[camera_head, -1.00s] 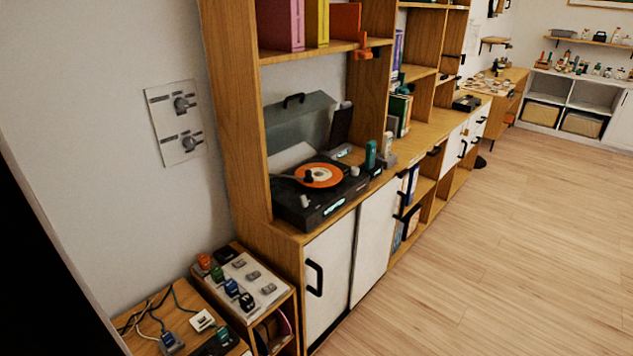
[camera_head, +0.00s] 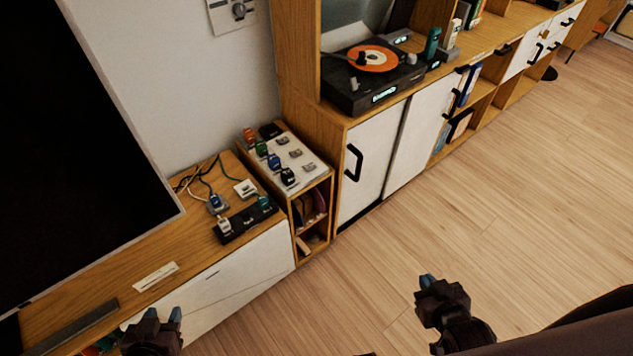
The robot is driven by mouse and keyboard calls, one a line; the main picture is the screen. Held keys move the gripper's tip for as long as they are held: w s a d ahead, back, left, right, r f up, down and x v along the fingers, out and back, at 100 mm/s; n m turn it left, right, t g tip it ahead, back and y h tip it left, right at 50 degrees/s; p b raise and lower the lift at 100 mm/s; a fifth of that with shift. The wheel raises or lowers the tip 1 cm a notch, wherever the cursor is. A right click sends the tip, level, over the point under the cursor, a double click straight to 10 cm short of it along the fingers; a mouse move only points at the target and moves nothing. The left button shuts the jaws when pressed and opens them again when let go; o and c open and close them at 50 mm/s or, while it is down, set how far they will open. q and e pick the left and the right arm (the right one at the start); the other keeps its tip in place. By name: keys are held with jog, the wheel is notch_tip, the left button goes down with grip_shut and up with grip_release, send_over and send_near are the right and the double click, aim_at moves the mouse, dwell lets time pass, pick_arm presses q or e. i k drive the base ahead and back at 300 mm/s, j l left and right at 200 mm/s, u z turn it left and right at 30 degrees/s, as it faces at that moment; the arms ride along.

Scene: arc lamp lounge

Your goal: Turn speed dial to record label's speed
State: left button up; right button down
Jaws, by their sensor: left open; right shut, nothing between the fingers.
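A black turntable (camera_head: 352,101) sits on the wooden cabinet at the upper middle. On it lies a record (camera_head: 373,57) with an orange face; I cannot read its label. A light knob (camera_head: 354,83) stands at the deck's front left corner and another knob (camera_head: 411,59) at its right; I cannot tell which is the speed dial. A small lit display (camera_head: 384,95) is on the front face, too small to read. My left gripper (camera_head: 163,314) is open at the bottom left. My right gripper (camera_head: 427,281) is shut and empty over the floor, well away from the turntable.
A low wooden bench (camera_head: 75,289) with plugs and a power strip (camera_head: 241,221) stands at left below a large dark screen (camera_head: 70,150). A small unit with coloured plugs (camera_head: 274,161) adjoins the cabinet doors (camera_head: 370,155). The wooden floor (camera_head: 500,220) at right is clear.

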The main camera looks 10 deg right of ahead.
aim_at(411, 58)
jog(key=l, duration=1.55)
jog(key=i, duration=0.05)
